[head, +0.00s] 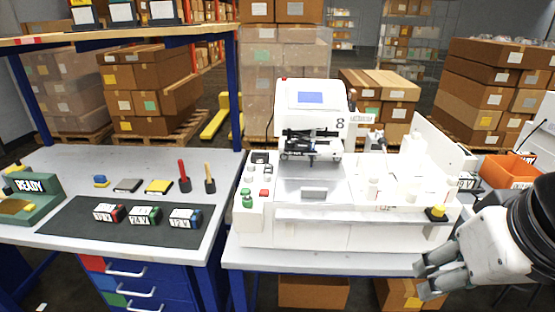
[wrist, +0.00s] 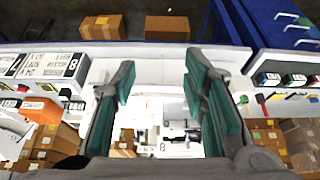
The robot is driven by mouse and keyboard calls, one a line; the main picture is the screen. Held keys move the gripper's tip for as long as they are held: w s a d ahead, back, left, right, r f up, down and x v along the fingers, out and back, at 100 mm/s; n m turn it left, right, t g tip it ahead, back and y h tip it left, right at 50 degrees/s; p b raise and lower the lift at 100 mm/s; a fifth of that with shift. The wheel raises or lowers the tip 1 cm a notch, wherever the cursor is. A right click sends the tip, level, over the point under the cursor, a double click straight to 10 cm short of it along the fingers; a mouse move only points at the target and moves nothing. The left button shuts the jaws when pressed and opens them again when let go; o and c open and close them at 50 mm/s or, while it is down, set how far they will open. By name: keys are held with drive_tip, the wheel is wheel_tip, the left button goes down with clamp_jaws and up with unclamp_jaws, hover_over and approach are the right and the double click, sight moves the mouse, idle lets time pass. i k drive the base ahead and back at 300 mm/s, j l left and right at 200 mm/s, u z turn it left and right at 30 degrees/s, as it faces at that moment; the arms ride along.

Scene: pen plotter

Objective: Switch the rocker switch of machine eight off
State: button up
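Machine eight (head: 310,95) is a white plotter marked 8 on its head, standing on the right bench; it also shows upside down in the wrist view (wrist: 170,108). Its left panel holds a small black part (head: 260,157), a red button (head: 264,193) and a green knob (head: 247,200). The black part may be the rocker switch, but it is too small to tell or to read its position. My gripper (head: 424,274) is at the front right, apart from the machine and far from that panel. In the wrist view my gripper (wrist: 160,75) is open and empty.
A yellow-topped black button (head: 436,213) sits at the machine's front right corner. The left bench holds a dark mat (head: 75,225) with several labelled blocks, screwdrivers and a green READY stand (head: 35,195). An orange bin (head: 508,172) stands right. A shelf (head: 130,39) overhangs the left bench.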

sight(268, 169)
drive_tip(key=i+j, duration=0.1)
drive_tip(key=i, duration=0.45)
drive_tip(key=i+j, duration=0.15)
drive_tip(key=i, duration=0.35)
